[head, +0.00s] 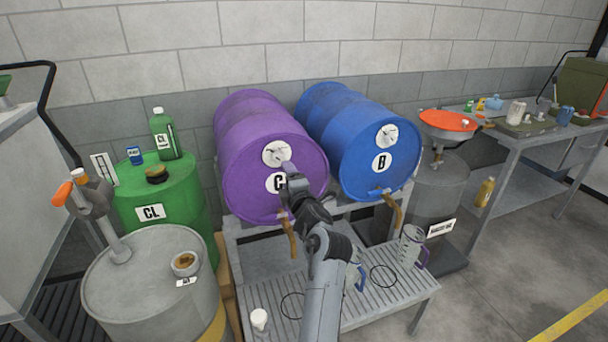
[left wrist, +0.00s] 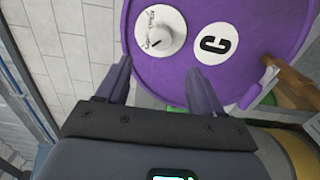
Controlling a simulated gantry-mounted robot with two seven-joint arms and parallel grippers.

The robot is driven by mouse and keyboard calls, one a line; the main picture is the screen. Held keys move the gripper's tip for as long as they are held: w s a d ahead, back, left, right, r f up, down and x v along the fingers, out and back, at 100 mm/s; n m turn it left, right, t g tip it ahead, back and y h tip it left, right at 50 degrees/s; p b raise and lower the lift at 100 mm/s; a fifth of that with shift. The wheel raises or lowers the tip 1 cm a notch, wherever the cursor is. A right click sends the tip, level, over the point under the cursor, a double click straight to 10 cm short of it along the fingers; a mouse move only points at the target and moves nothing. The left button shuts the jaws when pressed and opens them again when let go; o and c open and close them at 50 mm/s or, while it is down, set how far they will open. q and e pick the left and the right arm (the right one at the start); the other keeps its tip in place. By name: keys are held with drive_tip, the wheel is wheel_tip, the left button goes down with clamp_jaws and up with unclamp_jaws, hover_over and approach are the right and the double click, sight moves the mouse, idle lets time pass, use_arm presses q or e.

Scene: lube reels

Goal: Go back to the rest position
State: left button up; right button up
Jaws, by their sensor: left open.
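My left gripper (head: 286,168) is in front of the purple drum (head: 240,125) marked C, near its white round dial (head: 277,153). In the left wrist view its two fingers (left wrist: 162,82) are spread with nothing between them. The dial (left wrist: 158,30) shows just beyond the fingertips; I cannot tell the exact gap. The drum's C label (left wrist: 214,44) is right of the dial. My left arm hides part of the rack and part of a blue-handled jug (head: 356,277). My right gripper is not in view.
A blue drum (head: 345,130) marked B lies beside the purple one. A purple-handled jug (head: 412,247) and white cup (head: 259,318) stand on the slatted rack (head: 400,300). Left are a green drum (head: 190,190) and grey drum (head: 150,285). A workbench (head: 500,150) stands right; floor there is clear.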

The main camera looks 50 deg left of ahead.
use_arm(q)
drive_tip(key=s+f+m+t+p, duration=0.2)
drive_tip(key=s+f+m, duration=0.5)
drive_tip(key=f, duration=0.4)
drive_tip(key=s+d+f+m+t+h+p, duration=0.1)
drive_tip(key=d+f+m+h, duration=0.3)
drive_tip(key=d, duration=0.3)
drive_tip(key=s+d+f+m+t+h, duration=0.2)
drive_tip(key=d+f+m+h, duration=0.15)
drive_tip(key=d+m, duration=0.3)
drive_tip(key=s+d+f+m+t+h+p, duration=0.1)
drive_tip(key=d+f+m+h, duration=0.3)
drive_tip(key=d, duration=0.3)
drive_tip(key=s+d+f+m+g+h, duration=0.1)
drive_tip(key=s+d+m+g+h, duration=0.5)
drive_tip(key=s+d+m, duration=0.85)
wheel_tip(320, 180, up, 37)
drive_tip(key=s+d+n+g+p, duration=0.1)
drive_tip(key=d+g+p, duration=0.1)
drive_tip(key=p, duration=3.6)
drive_tip(key=shift+s+d+f, duration=0.15)
drive_tip(key=shift+s+d, duration=0.1)
drive_tip(key=shift+s, duration=0.05)
